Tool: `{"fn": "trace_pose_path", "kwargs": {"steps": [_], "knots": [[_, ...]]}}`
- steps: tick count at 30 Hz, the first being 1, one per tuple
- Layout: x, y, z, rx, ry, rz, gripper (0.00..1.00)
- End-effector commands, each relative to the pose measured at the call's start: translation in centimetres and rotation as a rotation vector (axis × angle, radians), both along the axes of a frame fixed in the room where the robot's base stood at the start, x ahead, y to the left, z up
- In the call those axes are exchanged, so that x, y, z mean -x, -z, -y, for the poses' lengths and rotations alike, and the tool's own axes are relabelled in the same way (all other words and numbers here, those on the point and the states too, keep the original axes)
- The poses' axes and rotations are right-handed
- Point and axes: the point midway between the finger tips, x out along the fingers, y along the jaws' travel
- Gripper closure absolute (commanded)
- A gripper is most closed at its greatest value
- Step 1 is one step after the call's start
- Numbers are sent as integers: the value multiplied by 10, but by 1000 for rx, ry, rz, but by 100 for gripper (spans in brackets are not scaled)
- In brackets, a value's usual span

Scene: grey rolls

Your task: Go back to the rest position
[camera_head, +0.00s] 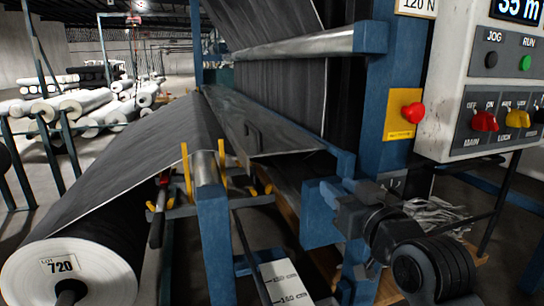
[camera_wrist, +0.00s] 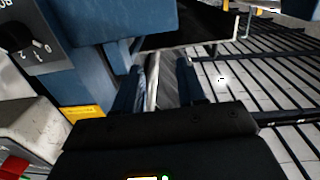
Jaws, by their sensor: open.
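My gripper (camera_head: 328,192) shows in the camera_head view at the lower right, at the end of my dark arm, in front of the blue machine frame (camera_head: 376,95). In the wrist view my gripper (camera_wrist: 158,80) has two dark blue fingers standing apart, with a gap between them. Nothing is held in the gap; a pale metal bar (camera_wrist: 152,85) shows beyond it. Where the fingertips end against the blue frame is hard to tell in the camera_head view.
A control box (camera_head: 485,80) with knobs hangs at the right, beside a red button on a yellow plate (camera_head: 404,114). A large grey roll marked 720 (camera_head: 75,265) lies at lower left, its sheet running up into the machine. Several white rolls (camera_head: 75,104) lie behind.

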Motion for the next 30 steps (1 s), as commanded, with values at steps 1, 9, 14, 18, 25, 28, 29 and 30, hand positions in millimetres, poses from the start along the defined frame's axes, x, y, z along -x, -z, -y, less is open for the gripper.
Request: {"fn": "trace_pose_path", "kwargs": {"steps": [1, 9, 14, 18, 25, 28, 29, 30], "knots": [[7, 11, 1, -9, 5, -10, 60], [68, 83, 13, -63, 64, -56, 60], [118, 124, 22, -89, 108, -86, 60], [168, 153, 31, -101, 147, -111, 60], [253, 184, 46, -100, 206, -150, 60], [291, 191, 53, -94, 227, -167, 60], [302, 193, 55, -91, 233, -173, 60], [318, 194, 57, -86, 240, -179, 60]]}}
